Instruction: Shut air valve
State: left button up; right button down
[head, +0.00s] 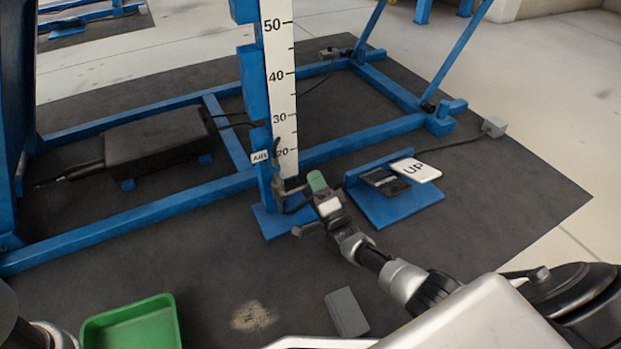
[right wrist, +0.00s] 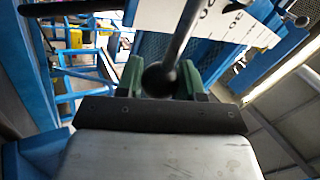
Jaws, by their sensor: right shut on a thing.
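The air valve lever shows in the right wrist view as a dark rod ending in a round black knob (right wrist: 158,80). The knob sits between the green fingertips of my right gripper (right wrist: 161,78), which is shut on it. In the head view, my right gripper (head: 313,202) is low at the blue post, just right of the white AIR label (head: 260,157). The lever is mostly hidden there by the gripper and is hard to make out. My left gripper is not in view; only a bit of my left arm shows at the bottom left corner.
A white height scale (head: 280,75) runs up the blue post. A blue pedal plate (head: 395,205) with a white UP sign (head: 415,170) stands right of the gripper. A green bin (head: 130,325) and a grey block (head: 346,311) lie in front on the dark mat (head: 500,215).

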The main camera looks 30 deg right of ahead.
jog(key=shift+s+a+f+m+h, duration=0.1)
jog(key=shift+a+f+m+h, duration=0.1)
jog(key=shift+f+m+h, duration=0.35)
jog(key=shift+s+a+f+m+h, duration=0.1)
jog(key=shift+a+f+m+h, duration=0.2)
jog(key=shift+m, duration=0.35)
jog(key=shift+d, duration=0.1)
jog(key=c, duration=1)
grip_release()
jog(key=shift+o, duration=1.4)
jog(key=shift+r, duration=0.15)
jog(key=shift+d, duration=0.1)
jog(key=shift+h, duration=0.25)
